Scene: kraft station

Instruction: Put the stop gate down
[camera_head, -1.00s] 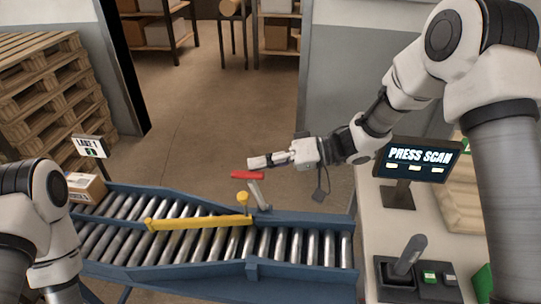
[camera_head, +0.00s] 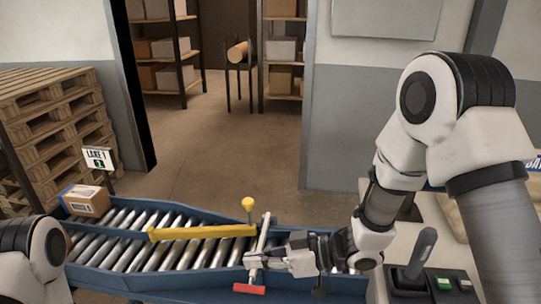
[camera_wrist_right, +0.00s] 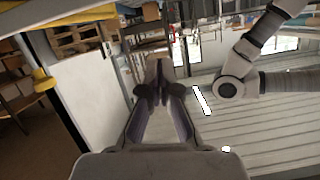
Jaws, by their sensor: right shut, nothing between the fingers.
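The stop gate is a grey bar (camera_head: 263,233) with a red handle (camera_head: 249,289). It lies across the conveyor rollers, its red end at the near rail. My right gripper (camera_head: 250,263) is over the near side of the conveyor, beside the bar just behind the red handle; it covers part of the bar, and I cannot tell whether they touch. In the right wrist view my fingers (camera_wrist_right: 160,80) are closed together with nothing between them. My left gripper is out of view; only part of that arm shows at lower left.
A yellow diverter arm (camera_head: 200,232) with a yellow knob (camera_head: 248,204) spans the rollers just left of the gate. A cardboard box (camera_head: 85,200) sits at the conveyor's far left, near a lane sign (camera_head: 98,158). A control box with a lever (camera_head: 422,250) and green button stands at right.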

